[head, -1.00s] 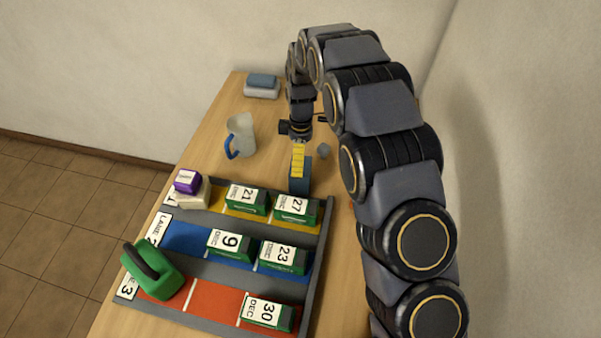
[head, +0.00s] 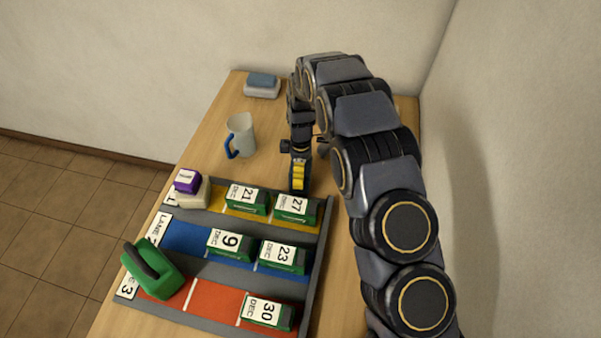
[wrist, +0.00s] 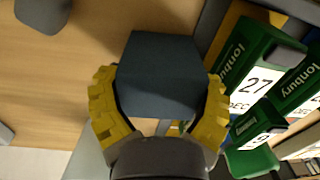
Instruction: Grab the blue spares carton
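The blue spares carton (wrist: 160,70) is a dark blue box that shows between my gripper's fingers in the wrist view. My gripper (wrist: 158,92) has its two yellow padded fingers spread, one on each side of the carton, with a narrow gap at the tips. In the head view my gripper (head: 299,178) is low over the table, just behind the board's back edge. It hides most of the carton there.
The lane board (head: 218,218) lies close in front with several green dated boxes, including the one marked 27 (head: 295,207).

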